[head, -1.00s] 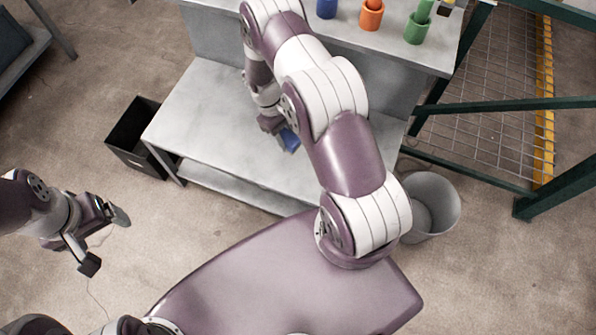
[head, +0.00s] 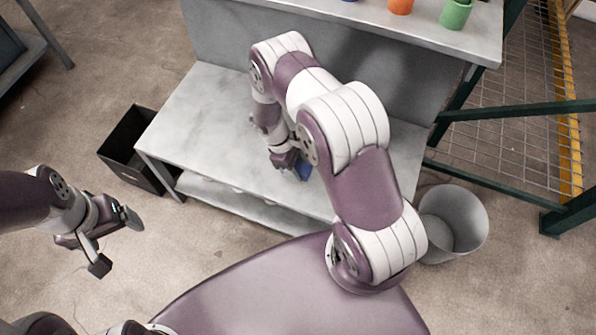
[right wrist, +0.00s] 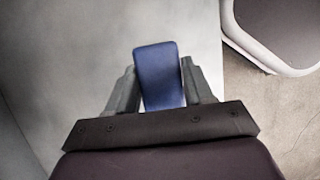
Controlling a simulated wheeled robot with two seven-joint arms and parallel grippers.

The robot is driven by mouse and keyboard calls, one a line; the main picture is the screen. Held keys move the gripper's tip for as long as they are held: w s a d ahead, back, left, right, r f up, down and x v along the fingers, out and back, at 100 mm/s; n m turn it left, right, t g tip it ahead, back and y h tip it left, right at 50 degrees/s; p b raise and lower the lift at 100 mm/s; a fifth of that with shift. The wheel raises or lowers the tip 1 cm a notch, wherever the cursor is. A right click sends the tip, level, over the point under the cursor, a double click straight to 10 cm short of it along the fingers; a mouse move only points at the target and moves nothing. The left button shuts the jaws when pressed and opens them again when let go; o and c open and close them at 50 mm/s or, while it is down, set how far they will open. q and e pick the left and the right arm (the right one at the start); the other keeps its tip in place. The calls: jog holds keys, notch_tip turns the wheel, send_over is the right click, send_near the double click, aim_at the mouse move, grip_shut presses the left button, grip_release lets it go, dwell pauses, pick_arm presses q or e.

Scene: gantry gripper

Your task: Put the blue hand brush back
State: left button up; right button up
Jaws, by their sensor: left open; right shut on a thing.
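The blue hand brush (head: 303,171) is at my right gripper (head: 294,168), over the grey workbench (head: 205,115). The right wrist view shows its blue end (right wrist: 159,75) between the two fingers of the right gripper (right wrist: 162,95), which is shut on it. The bristles are hidden. My right forearm covers part of the brush in the head view. My left gripper (head: 118,240) is open and empty, over the floor left of the bench.
Blue, orange (head: 401,5) and green (head: 456,13) holders stand on the raised shelf (head: 340,12) behind the bench. A black bin (head: 130,150) is on the floor left and a grey bin (head: 452,222) right. A green-framed mesh fence (head: 525,95) stands at right.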

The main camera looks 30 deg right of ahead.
notch_tip(320, 180, down, 2)
jog(key=shift+f, duration=0.15)
jog(key=shift+w, duration=0.1)
jog(key=shift+f, duration=0.2)
jog(key=o, duration=0.9)
jog(key=shift+r, duration=0.1)
